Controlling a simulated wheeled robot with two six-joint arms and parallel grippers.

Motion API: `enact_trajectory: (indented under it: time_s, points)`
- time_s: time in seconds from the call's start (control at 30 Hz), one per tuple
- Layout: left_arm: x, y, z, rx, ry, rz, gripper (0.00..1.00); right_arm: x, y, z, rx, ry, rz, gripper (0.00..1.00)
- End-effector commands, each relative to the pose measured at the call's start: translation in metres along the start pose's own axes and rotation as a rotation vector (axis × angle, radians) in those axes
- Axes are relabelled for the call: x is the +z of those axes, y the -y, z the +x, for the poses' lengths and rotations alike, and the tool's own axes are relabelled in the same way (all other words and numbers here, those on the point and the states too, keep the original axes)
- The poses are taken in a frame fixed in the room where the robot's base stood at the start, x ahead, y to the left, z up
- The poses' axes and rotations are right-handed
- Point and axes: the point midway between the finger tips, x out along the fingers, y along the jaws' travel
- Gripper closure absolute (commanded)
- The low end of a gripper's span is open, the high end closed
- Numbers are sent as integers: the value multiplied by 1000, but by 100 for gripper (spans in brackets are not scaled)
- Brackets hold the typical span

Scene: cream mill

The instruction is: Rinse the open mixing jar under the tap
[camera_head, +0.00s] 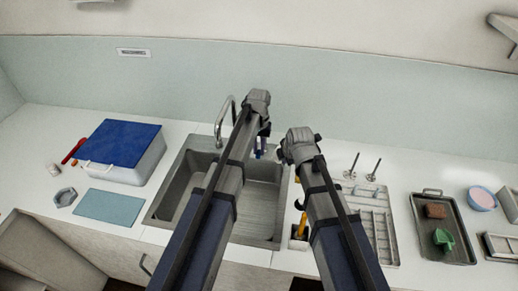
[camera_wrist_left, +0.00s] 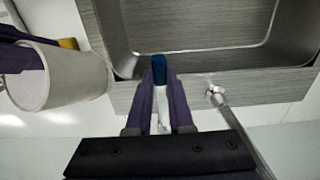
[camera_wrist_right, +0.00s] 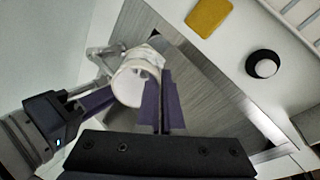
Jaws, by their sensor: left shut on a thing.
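My left gripper (camera_wrist_left: 160,90) is shut on a slim white thing with a blue end (camera_wrist_left: 159,66), held over the back edge of the sink; the blue also shows in the head view (camera_head: 259,152). The white, round mixing jar (camera_wrist_right: 133,82) is tilted, with its open mouth showing in the right wrist view; it also shows in the left wrist view (camera_wrist_left: 70,78). My right gripper (camera_wrist_right: 162,98) is shut on its wall, close to the left gripper. The curved metal tap (camera_head: 219,119) stands left of both grippers. No water stream can be made out.
The grey sink (camera_head: 165,196) lies below my arms, which hide part of it. A box with a blue lid (camera_head: 120,145) stands to the left. A yellow sponge (camera_wrist_right: 209,16) lies near the sink.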

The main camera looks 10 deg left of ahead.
Motion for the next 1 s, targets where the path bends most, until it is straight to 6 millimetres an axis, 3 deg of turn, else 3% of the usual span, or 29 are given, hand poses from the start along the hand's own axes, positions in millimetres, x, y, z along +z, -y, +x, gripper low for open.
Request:
enact_trajectory:
  time_s: [0.7, 1.0]
  points:
    - [0, 0, 0, 0, 0, -4, 100, 0, 0, 0, 0, 0, 0, 100]
    - [-2, -17, 0, 0, 0, -164, 100, 0, 0, 0, 0, 0, 0, 100]
